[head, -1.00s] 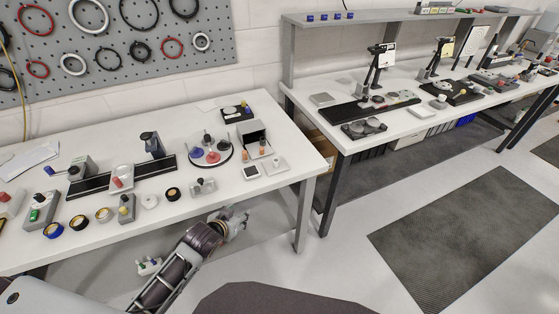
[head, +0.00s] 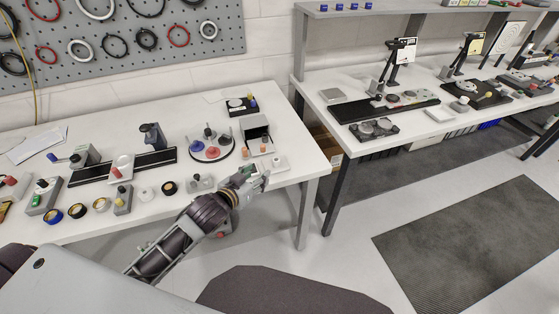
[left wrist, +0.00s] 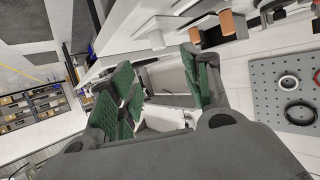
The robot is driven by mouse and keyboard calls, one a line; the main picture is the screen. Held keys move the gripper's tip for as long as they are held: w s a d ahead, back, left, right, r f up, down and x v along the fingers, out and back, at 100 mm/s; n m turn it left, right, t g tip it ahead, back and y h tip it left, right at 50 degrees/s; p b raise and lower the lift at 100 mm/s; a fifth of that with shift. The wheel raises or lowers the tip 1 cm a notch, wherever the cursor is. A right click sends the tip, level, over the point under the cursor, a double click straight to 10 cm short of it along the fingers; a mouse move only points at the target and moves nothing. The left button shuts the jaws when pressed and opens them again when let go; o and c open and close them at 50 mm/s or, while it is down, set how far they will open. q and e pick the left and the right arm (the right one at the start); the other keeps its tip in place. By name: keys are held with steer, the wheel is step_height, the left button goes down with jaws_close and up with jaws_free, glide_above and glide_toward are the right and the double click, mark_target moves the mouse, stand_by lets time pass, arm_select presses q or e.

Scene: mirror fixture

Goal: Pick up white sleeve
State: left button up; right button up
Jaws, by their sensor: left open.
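A small white ring-like piece (head: 147,193), likely the white sleeve, stands on the left workbench (head: 285,115) between a grey block and a black ring. Another small white cylinder (head: 277,161) stands on a pale plate at the bench's right end; a white piece, probably the same one, shows in the left wrist view (left wrist: 157,40). My left gripper (head: 258,180) is at the bench's front edge, near the pale plate and right of the ring-like piece. In the left wrist view its green-padded fingers (left wrist: 160,88) are apart with nothing held between them. My right gripper does not show.
Two orange cylinders (left wrist: 229,22) stand by an open grey box (head: 257,128). A round tray (head: 228,152) with colored pieces is behind the gripper. Several rings and blocks line the bench front. A gap separates a second bench (head: 315,85) at right.

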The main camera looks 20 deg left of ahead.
arm_select(q)
steer(key=shift+s+a+r, duration=0.1)
steer(key=shift+s+a, duration=0.05)
steer(key=shift+s, duration=0.05)
glide_toward(275, 162)
steer(key=shift+a+x, duration=0.2)
steer(key=shift+x, duration=1)
steer(key=shift+a+x, duration=0.2)
steer(key=shift+x, duration=0.95)
steer(key=shift+w+d, duration=0.15)
steer(key=shift+w, duration=0.1)
steer(key=shift+p+x, duration=0.5)
steer(key=shift+x, duration=2)
steer(key=shift+d, duration=0.2)
steer(key=shift+c, duration=0.2)
steer(key=c, duration=0.7)
